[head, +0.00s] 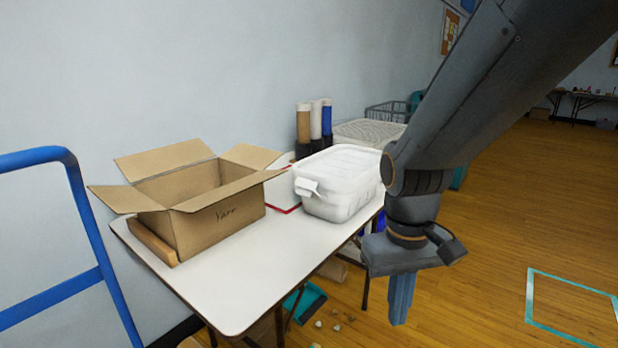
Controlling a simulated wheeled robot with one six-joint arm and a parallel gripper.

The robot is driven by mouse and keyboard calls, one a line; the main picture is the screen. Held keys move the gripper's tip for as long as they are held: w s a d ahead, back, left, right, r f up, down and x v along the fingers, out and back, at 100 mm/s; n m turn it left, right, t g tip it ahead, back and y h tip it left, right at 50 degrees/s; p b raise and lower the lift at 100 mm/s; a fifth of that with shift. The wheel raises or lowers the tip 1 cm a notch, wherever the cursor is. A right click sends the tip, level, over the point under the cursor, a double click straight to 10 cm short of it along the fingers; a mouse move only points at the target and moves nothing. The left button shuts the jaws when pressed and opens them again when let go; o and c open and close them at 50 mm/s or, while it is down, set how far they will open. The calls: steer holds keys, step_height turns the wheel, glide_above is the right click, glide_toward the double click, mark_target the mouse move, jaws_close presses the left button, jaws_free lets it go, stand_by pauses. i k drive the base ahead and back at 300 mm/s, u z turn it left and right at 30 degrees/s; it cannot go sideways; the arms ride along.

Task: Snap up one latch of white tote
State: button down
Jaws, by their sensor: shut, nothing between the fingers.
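The white tote (338,196) stands on the far part of the white table, with its lid on. One white latch (307,187) shows on its near left end and sticks outward from the wall. Any latch at the other end is hidden, partly behind my arm. My gripper (400,312) hangs to the right of the table, lower in the picture than the tote and apart from it. It points down, its fingers are together and it holds nothing.
An open cardboard box (222,228) marked "Yarn" stands left of the tote. Rolls (303,124) and a lidded bin (368,132) are behind. The front of the table (240,290) is clear. A blue rail (75,210) is at left. A teal dustpan (306,301) lies below.

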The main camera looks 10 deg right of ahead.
mark_target(306, 187)
steer(key=u, duration=0.05)
steer(key=k, duration=0.55)
steer(key=z, duration=0.7)
steer(key=i, duration=1.65)
steer(key=u, duration=0.45)
